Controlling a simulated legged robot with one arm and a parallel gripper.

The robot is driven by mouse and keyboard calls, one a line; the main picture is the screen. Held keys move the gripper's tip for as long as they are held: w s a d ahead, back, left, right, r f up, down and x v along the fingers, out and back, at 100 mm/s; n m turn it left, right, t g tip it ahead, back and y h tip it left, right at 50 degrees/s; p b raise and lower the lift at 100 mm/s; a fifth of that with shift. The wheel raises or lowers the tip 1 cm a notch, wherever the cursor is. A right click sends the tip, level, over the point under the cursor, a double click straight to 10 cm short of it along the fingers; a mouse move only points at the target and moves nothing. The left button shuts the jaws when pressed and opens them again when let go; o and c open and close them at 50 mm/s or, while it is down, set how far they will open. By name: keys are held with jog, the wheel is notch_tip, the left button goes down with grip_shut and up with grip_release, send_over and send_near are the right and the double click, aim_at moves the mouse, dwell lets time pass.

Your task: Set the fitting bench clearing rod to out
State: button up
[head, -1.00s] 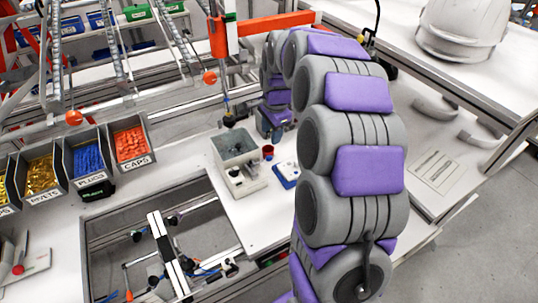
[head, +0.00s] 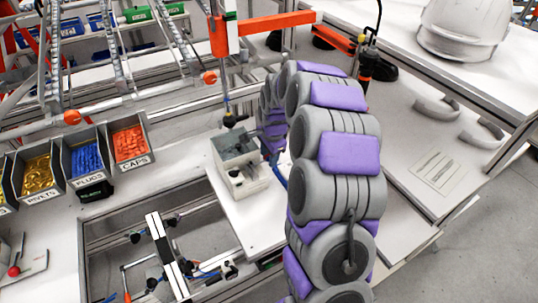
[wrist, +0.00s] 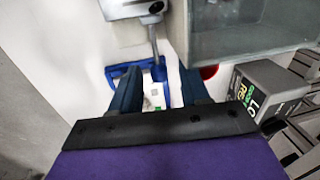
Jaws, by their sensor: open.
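In the wrist view a thin grey rod (wrist: 154,42) runs from a pale metal fixture (wrist: 132,7) to a blue end near a blue-framed white item (wrist: 125,72). I cannot tell for certain that this is the clearing rod or which setting it has. My gripper (wrist: 158,84) is open, its dark blue fingers either side of the rod's blue end; contact is not clear. In the head view my arm hides most of the gripper and this spot. A clear-topped box device (head: 238,160) stands on the bench just left of my arm.
A red cup (wrist: 208,72) is close to the right finger. A grey labelled bin (wrist: 265,92) is at right. Bins of caps (head: 130,143), plugs (head: 87,158) and rivets (head: 40,178) line the bench's left. An orange beam (head: 270,20) crosses above. A white helmet shell (head: 462,30) sits back right.

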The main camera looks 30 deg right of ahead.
jog(key=shift+d, duration=0.15)
jog(key=shift+c, duration=0.2)
jog(key=shift+d, duration=0.3)
jog(key=c, duration=0.4)
jog(key=shift+a, duration=0.1)
grip_shut()
